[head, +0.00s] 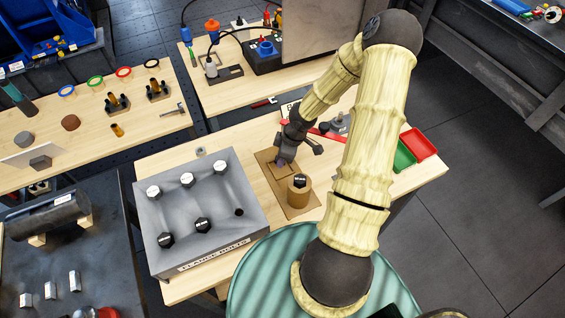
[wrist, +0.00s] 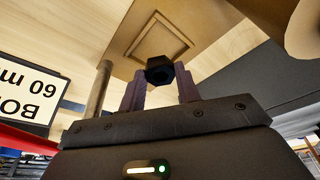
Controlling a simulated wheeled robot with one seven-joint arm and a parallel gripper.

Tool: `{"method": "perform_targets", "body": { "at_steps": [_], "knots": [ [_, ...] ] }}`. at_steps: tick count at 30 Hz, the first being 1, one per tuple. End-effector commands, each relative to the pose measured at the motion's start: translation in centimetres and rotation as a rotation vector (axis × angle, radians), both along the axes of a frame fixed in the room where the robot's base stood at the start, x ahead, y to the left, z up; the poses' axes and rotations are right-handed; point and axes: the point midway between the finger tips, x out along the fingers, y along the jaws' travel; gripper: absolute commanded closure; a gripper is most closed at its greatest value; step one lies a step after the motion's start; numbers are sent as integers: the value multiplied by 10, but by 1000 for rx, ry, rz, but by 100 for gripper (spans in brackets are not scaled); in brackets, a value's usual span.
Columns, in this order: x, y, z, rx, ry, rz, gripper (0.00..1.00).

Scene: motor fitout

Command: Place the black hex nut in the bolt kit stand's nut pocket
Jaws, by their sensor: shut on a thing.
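The black hex nut (wrist: 160,70) is held between the two purple fingertips of my gripper (wrist: 160,88) in the wrist view. In the head view my gripper (head: 282,163) is over the far part of the brown bolt kit stand (head: 300,212), and the nut cannot be made out there. The stand's nut pocket (wrist: 158,38), a square outlined recess, shows just beyond the nut in the wrist view. The nut looks apart from it, but the exact height is unclear. A round holder (head: 299,196) with a black-headed bolt (head: 297,184) stands at the near end.
A grey flange bolts block (head: 215,250) with white and black bolt heads stands left of the stand. Green (head: 404,156) and red (head: 420,143) bins lie to the right. A white label (wrist: 28,88) and a post (wrist: 99,88) are near the gripper in the wrist view.

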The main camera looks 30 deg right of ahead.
Motion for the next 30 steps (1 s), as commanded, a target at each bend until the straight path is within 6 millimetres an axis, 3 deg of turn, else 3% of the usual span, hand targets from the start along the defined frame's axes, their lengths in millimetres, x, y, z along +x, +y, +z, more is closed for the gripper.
{"method": "perform_targets", "body": {
  "at_steps": [10, 22, 23, 30],
  "knots": [
    [-1, 0, -37, 0, 2, 2, 96],
    [0, 0, -41, 0, 1, 1, 96],
    [0, 0, -40, 1, 1, 0, 62],
    [0, 0, -39, 1, 1, 0, 58]
  ]
}}
